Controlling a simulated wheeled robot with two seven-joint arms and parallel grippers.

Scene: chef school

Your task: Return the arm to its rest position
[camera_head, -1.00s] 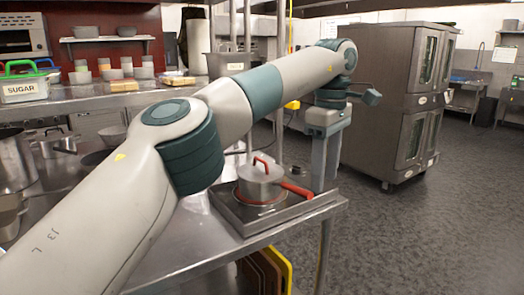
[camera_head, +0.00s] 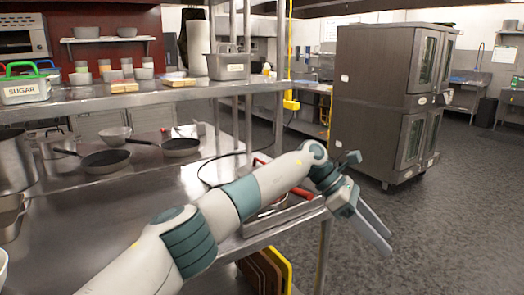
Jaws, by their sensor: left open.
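My left arm (camera_head: 215,210) reaches in from the lower left across the steel counter. My left gripper (camera_head: 386,244) is open and empty, past the counter's right corner and over the grey floor, with its fingers pointing down and right. The arm passes in front of the pot on the hot plate. Only parts of the pot's red handles (camera_head: 301,193) show, and the rest of it is hidden. My right gripper is not in view.
The steel counter (camera_head: 100,225) bears two black pans (camera_head: 105,162) and a bowl. Above it, a shelf (camera_head: 150,97) holds a sugar bin (camera_head: 25,89) and containers. Cutting boards (camera_head: 262,272) stand below the corner. A large oven (camera_head: 375,95) stands beyond open floor.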

